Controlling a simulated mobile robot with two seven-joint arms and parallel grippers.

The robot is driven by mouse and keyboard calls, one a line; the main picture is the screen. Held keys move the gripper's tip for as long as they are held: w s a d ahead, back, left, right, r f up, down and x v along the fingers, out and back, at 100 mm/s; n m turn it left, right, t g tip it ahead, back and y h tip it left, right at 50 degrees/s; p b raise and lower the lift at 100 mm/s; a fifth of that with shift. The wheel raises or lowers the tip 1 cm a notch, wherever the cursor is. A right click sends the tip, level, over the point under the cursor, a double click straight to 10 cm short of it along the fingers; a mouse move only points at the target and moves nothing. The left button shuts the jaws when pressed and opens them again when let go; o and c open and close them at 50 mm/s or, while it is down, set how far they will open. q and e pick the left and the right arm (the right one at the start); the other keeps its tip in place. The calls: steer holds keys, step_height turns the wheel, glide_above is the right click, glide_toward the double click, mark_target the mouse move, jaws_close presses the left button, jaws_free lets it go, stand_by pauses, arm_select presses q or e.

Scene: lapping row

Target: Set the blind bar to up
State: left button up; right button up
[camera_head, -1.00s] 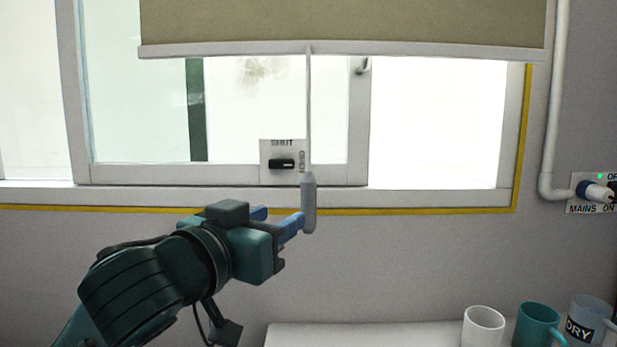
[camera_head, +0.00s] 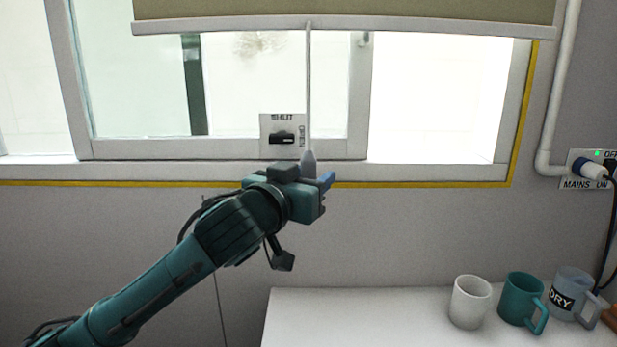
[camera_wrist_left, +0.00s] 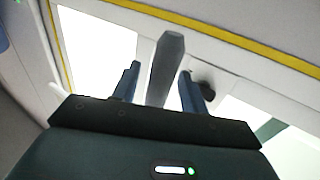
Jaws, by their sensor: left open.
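The olive blind (camera_head: 345,10) hangs across the top of the window, with a pale bottom bar (camera_head: 230,26). A thin cord hangs from the bar to a grey pull (camera_head: 309,160). My left gripper (camera_head: 320,178) is at the pull, its blue fingers open. In the left wrist view the pull (camera_wrist_left: 167,62) stands between the two open fingers (camera_wrist_left: 158,85), with a gap visible on each side. The lower part of the pull is hidden behind the gripper in the head view. My right gripper is not in view.
A black window knob (camera_head: 282,138) on a labelled plate is just left of the cord. A white mug (camera_head: 469,301), a teal mug (camera_head: 518,300) and a grey mug (camera_head: 570,292) stand on a white surface (camera_head: 370,318) at lower right. A mains plug (camera_head: 590,170) is on the right wall.

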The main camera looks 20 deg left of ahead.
mark_target(307, 52)
arm_select(q)
steer(key=shift+c, duration=0.4)
jaws_close()
steer(key=shift+r, duration=0.1)
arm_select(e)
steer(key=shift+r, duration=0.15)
